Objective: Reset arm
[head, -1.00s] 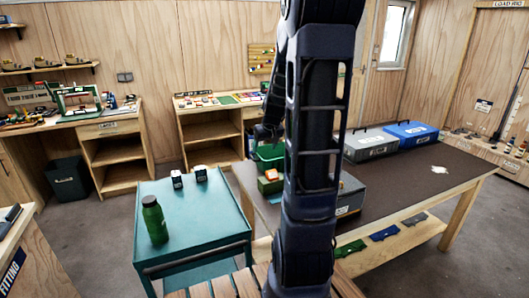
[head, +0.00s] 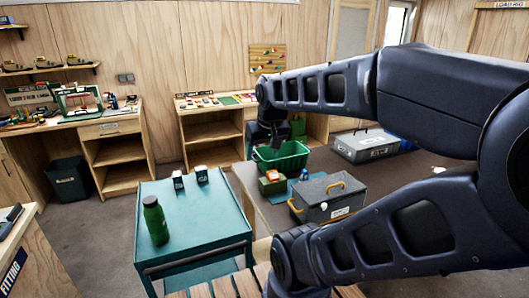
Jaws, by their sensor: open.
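My arm crosses the right half of the head view, bent, with its upper link reaching left. My gripper (head: 268,141) hangs at the end of it, pointing down, near the left edge of a green basket (head: 292,160). It is small and dark here, and I see nothing held in it. I cannot tell how high it is above the basket.
The worktable (head: 262,203) carries a grey toolbox (head: 330,200), a small green box (head: 272,186) and a grey case (head: 366,147). A teal cart (head: 200,222) holds a green bottle (head: 155,220) and two small boxes (head: 190,178). My arm hides much of the table's right side.

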